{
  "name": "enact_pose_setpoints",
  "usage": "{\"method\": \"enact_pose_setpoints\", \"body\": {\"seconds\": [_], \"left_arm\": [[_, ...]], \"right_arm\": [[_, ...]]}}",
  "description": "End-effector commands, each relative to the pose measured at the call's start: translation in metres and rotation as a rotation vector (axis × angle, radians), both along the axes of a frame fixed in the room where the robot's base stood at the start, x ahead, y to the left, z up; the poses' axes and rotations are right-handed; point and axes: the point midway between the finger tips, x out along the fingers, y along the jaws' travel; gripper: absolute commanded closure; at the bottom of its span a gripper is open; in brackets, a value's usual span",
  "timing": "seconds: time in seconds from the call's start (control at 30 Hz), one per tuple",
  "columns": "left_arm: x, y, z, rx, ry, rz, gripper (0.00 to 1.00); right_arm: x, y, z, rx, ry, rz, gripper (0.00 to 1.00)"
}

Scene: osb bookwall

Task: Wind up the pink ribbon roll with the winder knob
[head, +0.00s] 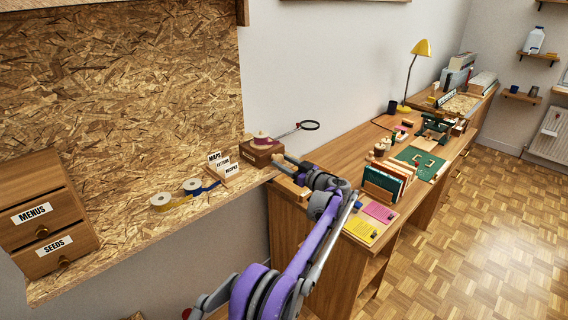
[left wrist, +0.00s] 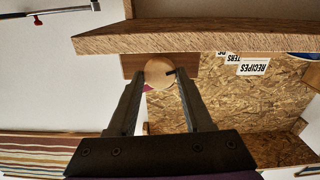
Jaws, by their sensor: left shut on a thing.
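The pink ribbon roll (head: 262,140) sits on top of a small dark wooden winder box (head: 257,155) at the right end of the chipboard shelf. My left gripper (head: 284,161) is at the right side of this box. In the left wrist view, its two black fingers (left wrist: 156,77) are on either side of a round pale wooden winder knob (left wrist: 158,72), and it is shut on the knob. A bit of pink shows behind the knob there. In the head view the fingertips are too small to make out. My right gripper is not in view.
Label cards (head: 222,164) stand left of the box, with yellow and blue ribbon rolls (head: 193,186) beyond. Right of my arm, the desk holds a book rack (head: 385,182) and a green mat (head: 421,164).

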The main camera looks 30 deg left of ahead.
Motion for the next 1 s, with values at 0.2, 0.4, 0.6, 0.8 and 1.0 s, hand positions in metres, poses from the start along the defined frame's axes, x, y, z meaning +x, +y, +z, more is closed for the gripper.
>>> {"method": "enact_pose_setpoints", "body": {"seconds": [0.2,0.4,0.6,0.8,1.0], "left_arm": [[0.0,0.0,0.001,0.013,0.038,0.001,1.0],[0.001,0.0,0.002,0.05,0.144,0.001,1.0],[0.001,0.0,0.002,0.099,0.287,0.001,1.0],[0.001,0.0,0.001,0.146,0.42,0.001,1.0],[0.001,0.0,0.0,0.18,0.519,0.001,1.0]], "right_arm": [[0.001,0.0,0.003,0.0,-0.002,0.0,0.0],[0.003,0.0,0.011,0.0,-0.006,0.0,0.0],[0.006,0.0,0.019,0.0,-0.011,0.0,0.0],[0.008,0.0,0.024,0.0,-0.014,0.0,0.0],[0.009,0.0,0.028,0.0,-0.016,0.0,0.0]]}}
